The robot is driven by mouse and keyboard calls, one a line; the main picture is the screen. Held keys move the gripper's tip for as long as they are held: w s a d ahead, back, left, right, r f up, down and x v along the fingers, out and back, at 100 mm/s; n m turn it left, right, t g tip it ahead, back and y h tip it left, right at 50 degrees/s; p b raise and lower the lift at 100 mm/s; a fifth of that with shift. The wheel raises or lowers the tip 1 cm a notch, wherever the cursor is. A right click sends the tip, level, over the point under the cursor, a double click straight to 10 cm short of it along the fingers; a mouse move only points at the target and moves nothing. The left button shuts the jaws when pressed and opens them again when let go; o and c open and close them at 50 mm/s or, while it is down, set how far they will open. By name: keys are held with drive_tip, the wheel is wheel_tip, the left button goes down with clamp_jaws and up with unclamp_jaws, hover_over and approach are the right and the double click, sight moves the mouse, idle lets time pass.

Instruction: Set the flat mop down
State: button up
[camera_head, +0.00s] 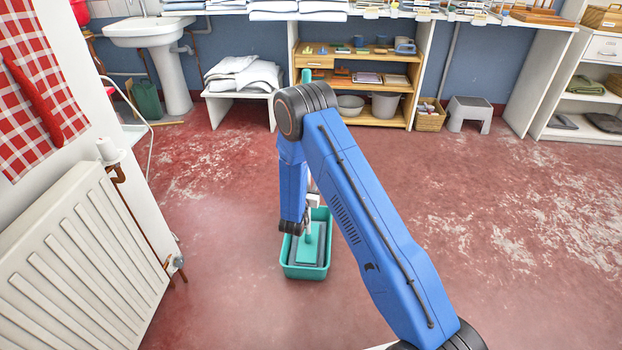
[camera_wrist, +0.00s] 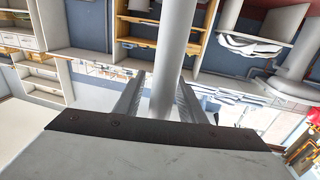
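The flat mop stands upright, with its teal head (camera_head: 309,246) down inside the teal tub (camera_head: 305,272) on the floor. The teal end of its handle (camera_head: 306,76) shows above my arm; the arm hides much of the shaft. My gripper (camera_head: 313,201) is at the shaft, above the tub. In the wrist view, the grey mop shaft (camera_wrist: 171,50) runs between the two fingers of my gripper (camera_wrist: 163,82), which close against it from both sides. Whether the mop head presses on the tub's bottom is hard to tell.
A white radiator (camera_head: 85,265) stands at the left, with a pipe beside it. A sink (camera_head: 160,40), a low bench with folded linen (camera_head: 243,74), wooden shelves (camera_head: 365,90) and a grey stool (camera_head: 469,112) line the back. The red floor right of the tub is clear.

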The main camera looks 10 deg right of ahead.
drive_tip(key=v, duration=1.2)
drive_tip(key=shift+r, duration=0.1)
